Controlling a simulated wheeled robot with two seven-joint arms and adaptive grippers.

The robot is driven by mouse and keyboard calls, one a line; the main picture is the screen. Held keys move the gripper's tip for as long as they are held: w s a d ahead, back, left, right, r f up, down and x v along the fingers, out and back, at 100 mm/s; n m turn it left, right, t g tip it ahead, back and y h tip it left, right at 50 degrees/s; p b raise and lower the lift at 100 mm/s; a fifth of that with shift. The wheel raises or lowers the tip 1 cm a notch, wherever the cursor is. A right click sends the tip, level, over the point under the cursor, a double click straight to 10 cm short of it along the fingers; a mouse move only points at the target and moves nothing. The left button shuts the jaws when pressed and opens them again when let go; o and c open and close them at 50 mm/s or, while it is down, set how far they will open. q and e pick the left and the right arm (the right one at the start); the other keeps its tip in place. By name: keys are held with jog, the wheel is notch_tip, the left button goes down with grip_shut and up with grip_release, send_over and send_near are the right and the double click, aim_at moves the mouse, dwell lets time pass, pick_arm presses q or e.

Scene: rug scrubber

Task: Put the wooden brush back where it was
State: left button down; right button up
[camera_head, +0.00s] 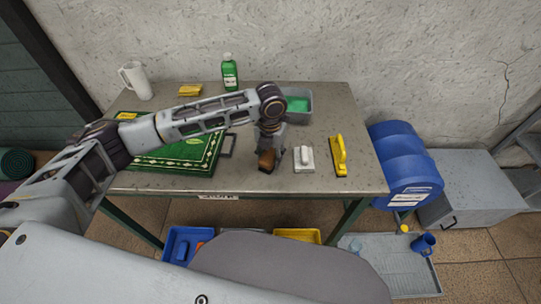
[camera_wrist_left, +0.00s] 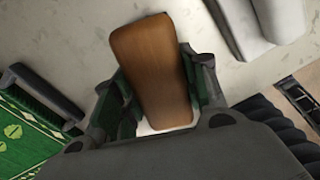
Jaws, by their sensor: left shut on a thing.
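The wooden brush (camera_head: 267,161) is at the front middle of the table, below my left gripper (camera_head: 270,147) in the head view. In the left wrist view the brown wooden back of the brush (camera_wrist_left: 152,65) sits between the two fingers of my left gripper (camera_wrist_left: 158,92), which is shut on it. The brush's underside is hidden, and I cannot tell whether it touches the tabletop (camera_head: 345,120). My right gripper is in neither view.
A white-handled block (camera_head: 303,158) and a yellow brush (camera_head: 340,158) lie right of the wooden brush. A grey tub (camera_head: 298,103) of green liquid stands behind. A green rug (camera_head: 180,157) lies left, partly under my arm. A green bottle (camera_head: 229,72) and white jug (camera_head: 136,80) stand at the back.

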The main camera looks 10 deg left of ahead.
aim_at(270, 152)
pick_arm(q)
jog(key=shift+f, duration=0.1)
dwell(0.3)
jog(key=c, duration=0.8)
grip_release()
notch_tip(270, 152, up, 12)
jog(key=shift+r, duration=0.1)
dwell(0.4)
